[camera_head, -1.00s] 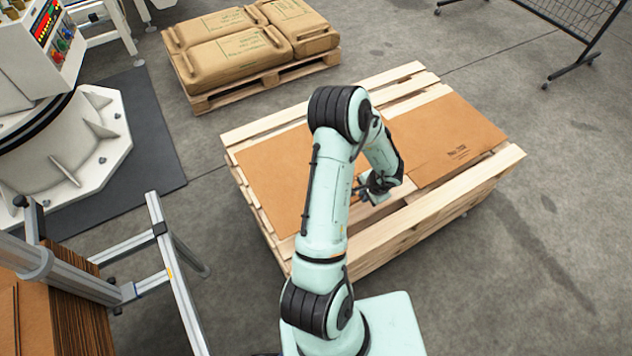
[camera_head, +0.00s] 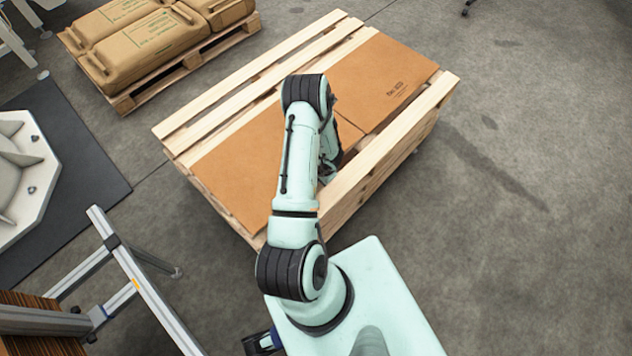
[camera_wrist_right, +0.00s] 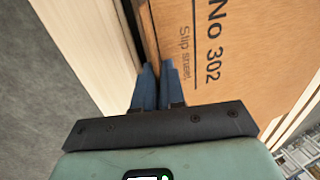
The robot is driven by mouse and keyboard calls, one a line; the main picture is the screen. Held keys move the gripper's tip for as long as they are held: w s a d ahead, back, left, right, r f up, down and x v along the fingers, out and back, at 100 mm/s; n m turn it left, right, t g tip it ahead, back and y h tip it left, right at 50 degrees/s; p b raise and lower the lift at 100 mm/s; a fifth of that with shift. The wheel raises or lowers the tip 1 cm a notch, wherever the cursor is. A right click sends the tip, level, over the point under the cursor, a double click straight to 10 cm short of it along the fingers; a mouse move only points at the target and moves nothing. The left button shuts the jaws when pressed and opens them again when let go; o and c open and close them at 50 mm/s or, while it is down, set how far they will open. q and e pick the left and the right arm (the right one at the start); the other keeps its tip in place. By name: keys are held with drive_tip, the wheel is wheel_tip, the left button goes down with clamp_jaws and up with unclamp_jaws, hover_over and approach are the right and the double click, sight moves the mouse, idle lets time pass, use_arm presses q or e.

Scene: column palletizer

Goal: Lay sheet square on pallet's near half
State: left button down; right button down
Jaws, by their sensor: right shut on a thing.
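A plain brown slip sheet (camera_head: 240,160) lies on the left part of the wooden pallet (camera_head: 345,190), looking flat, partly hidden by my right arm. A second brown sheet (camera_head: 385,75) with dark print covers the right part; the two meet just right of the arm. My right gripper (camera_head: 327,172) is at the pallet's near side, mostly hidden behind its arm. In the right wrist view its blue fingers (camera_wrist_right: 157,85) are shut on the edge of a printed sheet (camera_wrist_right: 225,60), beside pale boards. My left gripper (camera_head: 262,343) shows only partly at the bottom edge; its jaws are unclear.
A second pallet with brown sacks (camera_head: 150,45) stands at the upper left. A metal frame (camera_head: 140,275) and a stack of brown sheets (camera_head: 35,325) are at the lower left. A white machine base (camera_head: 25,170) stands on a dark mat.

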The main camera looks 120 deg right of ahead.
wheel_tip(320, 180, down, 3)
drive_tip(key=shift+f, duration=0.1)
drive_tip(key=c, duration=1.2)
unclamp_jaws()
